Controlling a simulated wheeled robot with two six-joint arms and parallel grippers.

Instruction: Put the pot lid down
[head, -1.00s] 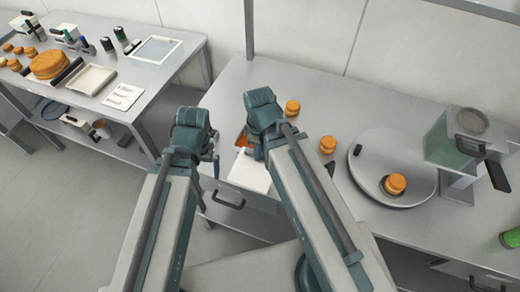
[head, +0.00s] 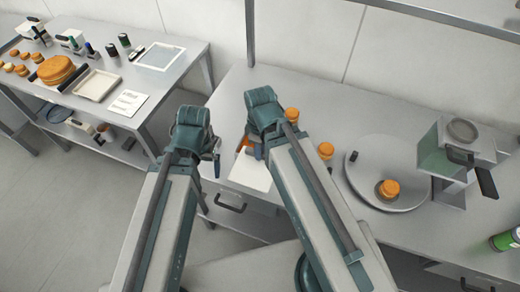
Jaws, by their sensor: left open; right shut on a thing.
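My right gripper (head: 254,150) is shut low over the near left edge of the right-hand table (head: 330,215). Its wrist hides what it holds, which I take to be the pot lid. No lid shape can be made out there. An orange piece (head: 243,143) and a white flat board (head: 250,174) show beside and below it. My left gripper (head: 214,160) is open and appears empty, to the left of the table's edge.
On the right-hand table are a grey round plate (head: 360,183) bearing an orange filled round (head: 388,189), other rounds (head: 325,150), a boxy machine (head: 455,150) and a green can (head: 506,240). A left-hand table (head: 115,75) holds trays and rounds. Floor between is clear.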

